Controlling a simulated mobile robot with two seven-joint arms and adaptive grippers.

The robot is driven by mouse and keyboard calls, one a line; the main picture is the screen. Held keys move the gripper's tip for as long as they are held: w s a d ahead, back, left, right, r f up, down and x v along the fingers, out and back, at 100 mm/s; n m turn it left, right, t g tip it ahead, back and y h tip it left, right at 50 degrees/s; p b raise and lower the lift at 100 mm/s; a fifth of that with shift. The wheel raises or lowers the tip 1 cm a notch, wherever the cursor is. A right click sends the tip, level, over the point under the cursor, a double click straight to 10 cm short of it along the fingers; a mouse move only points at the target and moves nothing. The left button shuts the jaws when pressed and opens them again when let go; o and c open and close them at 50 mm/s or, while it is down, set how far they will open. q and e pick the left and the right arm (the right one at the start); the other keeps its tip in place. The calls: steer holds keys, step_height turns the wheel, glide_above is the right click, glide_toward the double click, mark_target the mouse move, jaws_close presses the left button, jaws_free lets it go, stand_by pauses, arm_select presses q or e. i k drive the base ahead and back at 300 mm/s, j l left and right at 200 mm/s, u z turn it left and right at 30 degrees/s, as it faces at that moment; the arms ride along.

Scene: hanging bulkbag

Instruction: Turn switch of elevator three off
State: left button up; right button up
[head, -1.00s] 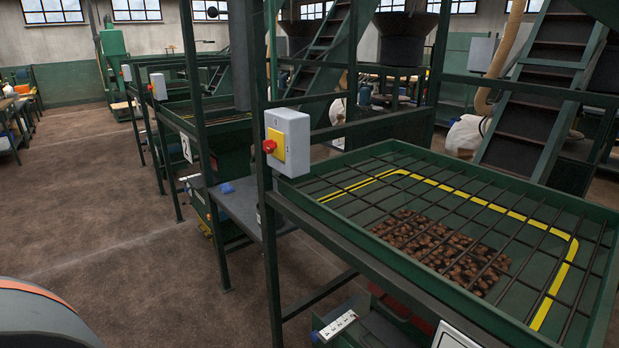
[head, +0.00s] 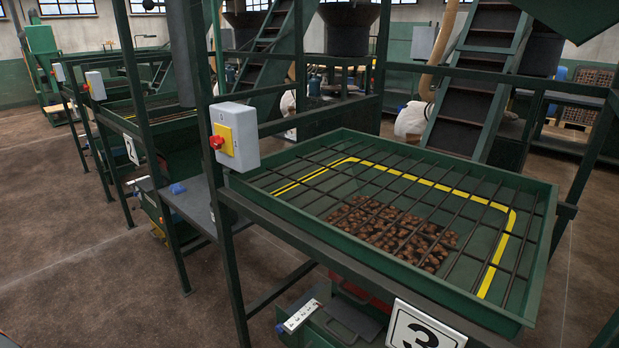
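A grey switch box with a yellow plate and a red rotary knob (head: 217,142) is mounted on the green post at the left corner of the nearest elevator. A white sign with a black 3 (head: 426,328) hangs on the front of that elevator's tray (head: 400,264). The knob's exact setting is too small to tell. Neither of my grippers is in view.
The tray has a bar grid with brown lumps (head: 390,232) under it. Another elevator with a sign 2 (head: 131,149) and its own grey switch box (head: 96,86) stands behind on the left. Brown floor (head: 70,235) is free at the left.

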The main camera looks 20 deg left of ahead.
mark_target(215, 141)
steer(key=u, duration=1.25)
